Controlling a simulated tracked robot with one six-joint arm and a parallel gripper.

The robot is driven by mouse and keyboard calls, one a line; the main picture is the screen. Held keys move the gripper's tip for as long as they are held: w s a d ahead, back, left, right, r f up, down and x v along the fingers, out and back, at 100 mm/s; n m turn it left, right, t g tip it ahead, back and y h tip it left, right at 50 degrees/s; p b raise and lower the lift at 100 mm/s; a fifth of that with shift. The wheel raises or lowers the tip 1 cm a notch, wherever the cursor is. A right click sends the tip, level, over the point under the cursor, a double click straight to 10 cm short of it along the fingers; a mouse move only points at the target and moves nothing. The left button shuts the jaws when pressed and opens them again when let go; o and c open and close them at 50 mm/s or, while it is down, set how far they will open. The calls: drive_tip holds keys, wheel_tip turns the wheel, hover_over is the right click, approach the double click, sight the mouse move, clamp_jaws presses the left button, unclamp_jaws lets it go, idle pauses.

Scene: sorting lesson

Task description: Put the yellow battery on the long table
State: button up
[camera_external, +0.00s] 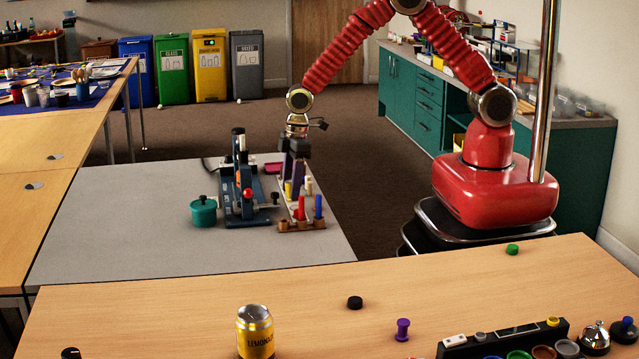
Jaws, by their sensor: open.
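My gripper (294,174) points down, open, above a small wooden rack (301,224) on the grey-topped table. Several coloured upright cylinders stand in the rack. A yellow one (289,190), likely the yellow battery, is directly at my fingertips and partly hidden by them. I cannot tell whether the fingers touch it. A red cylinder (301,207) and a blue cylinder (318,206) stand nearer the camera in the rack. A long wooden table (190,305) runs across the front. Another wooden table (35,205) stands at the left.
A blue bench device (243,195) stands close left of the rack, with a teal pot (203,211) beside it. The front table holds a lemonade can (255,332), a black cap (355,302), a purple spool (402,329) and a black tray (500,340). Its left half is mostly clear.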

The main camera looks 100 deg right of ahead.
drive_tip(key=shift+f, duration=0.1)
idle(0.5)
clamp_jaws()
idle(0.4)
